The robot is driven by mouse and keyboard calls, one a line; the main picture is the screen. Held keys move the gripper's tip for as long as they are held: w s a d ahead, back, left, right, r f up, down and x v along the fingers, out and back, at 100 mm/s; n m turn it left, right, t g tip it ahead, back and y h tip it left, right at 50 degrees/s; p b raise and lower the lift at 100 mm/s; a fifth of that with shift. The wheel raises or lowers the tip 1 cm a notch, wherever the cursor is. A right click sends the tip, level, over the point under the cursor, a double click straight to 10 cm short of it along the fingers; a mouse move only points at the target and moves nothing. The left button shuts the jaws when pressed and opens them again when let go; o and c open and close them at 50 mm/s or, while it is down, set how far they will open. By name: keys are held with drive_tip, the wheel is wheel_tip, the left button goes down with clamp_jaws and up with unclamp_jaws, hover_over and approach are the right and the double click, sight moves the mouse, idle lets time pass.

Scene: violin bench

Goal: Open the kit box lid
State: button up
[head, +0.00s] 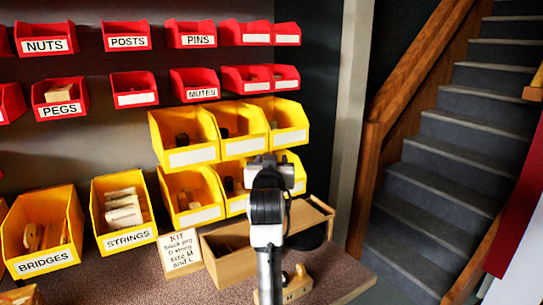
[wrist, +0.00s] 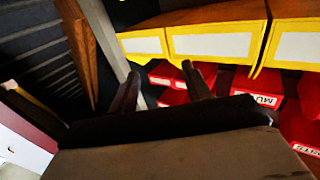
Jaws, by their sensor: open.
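The wooden kit box (head: 232,268) stands on the bench at the lower middle of the head view, right of a card lettered KIT. My arm crosses in front of it and hides its middle. A dark recess shows at its upper left, and a wooden edge shows right of my arm. I cannot tell how the lid stands. My gripper (head: 270,165) appears above the box, in front of the lower yellow bins.
Yellow bins (head: 188,156) rise behind the box, with red labelled bins (head: 192,35) higher on the wall. The STRINGS bin (head: 128,238) and KIT card (head: 181,254) stand left. A small wooden piece (head: 297,284) sits in front. Stairs (head: 440,190) lie right.

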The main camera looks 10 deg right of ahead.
wheel_tip(320, 180, up, 2)
drive_tip(key=shift+r, duration=0.15)
drive_tip(key=shift+a, duration=0.1)
